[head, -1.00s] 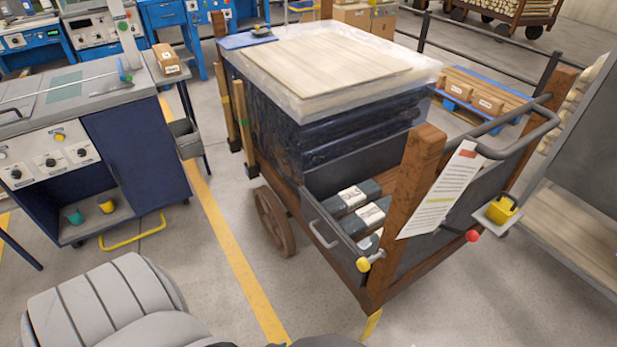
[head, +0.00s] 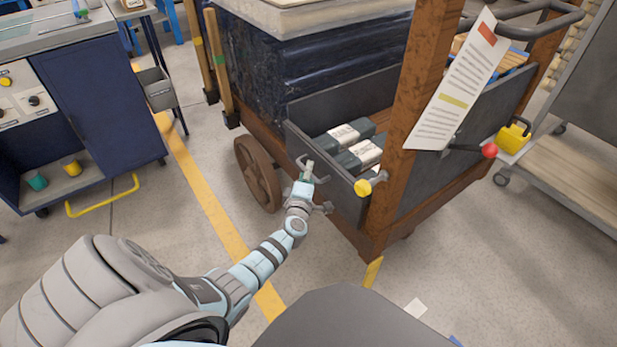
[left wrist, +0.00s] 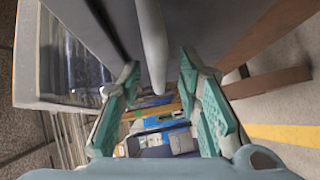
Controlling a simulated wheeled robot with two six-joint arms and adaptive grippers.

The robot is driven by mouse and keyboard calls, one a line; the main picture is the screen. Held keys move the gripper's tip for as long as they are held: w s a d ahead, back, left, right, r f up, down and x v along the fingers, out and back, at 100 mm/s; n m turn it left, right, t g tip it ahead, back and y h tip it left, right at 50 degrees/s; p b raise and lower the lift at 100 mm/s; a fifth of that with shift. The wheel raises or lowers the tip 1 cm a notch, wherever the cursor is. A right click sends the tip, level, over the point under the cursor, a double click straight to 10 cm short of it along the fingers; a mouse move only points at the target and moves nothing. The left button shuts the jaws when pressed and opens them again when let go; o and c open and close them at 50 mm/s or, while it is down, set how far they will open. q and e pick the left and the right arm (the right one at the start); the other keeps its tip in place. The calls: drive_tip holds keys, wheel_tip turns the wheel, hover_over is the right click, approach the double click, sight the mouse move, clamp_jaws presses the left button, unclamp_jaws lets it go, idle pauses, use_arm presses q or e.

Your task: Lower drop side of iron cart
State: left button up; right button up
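The iron cart (head: 262,127) has a dark grey drop side (head: 335,185) that stands upright on its near left face. A light bar handle (head: 300,161) is on its outer face, and a yellow-knobbed latch (head: 362,188) sits at its right end by the wooden post. My left gripper (head: 308,172) is at the handle. In the left wrist view, its teal-padded fingers (left wrist: 165,105) are spread apart, and the pale handle bar (left wrist: 152,45) runs between them with gaps on both sides. My right gripper is not in view.
Dark boxes with white labels (head: 345,135) lie in the cart behind the drop side. A red-knobbed lever (head: 489,151), yellow padlock (head: 514,135) and hanging paper sheet (head: 452,95) are at the right. A blue workbench (head: 105,110) stands left. Floor before the drop side is clear.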

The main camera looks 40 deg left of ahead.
use_arm(q)
drive_tip(key=shift+w+a, duration=0.25)
drive_tip(key=shift+w, duration=0.1)
clamp_jaws()
drive_tip(key=shift+s+f, duration=0.1)
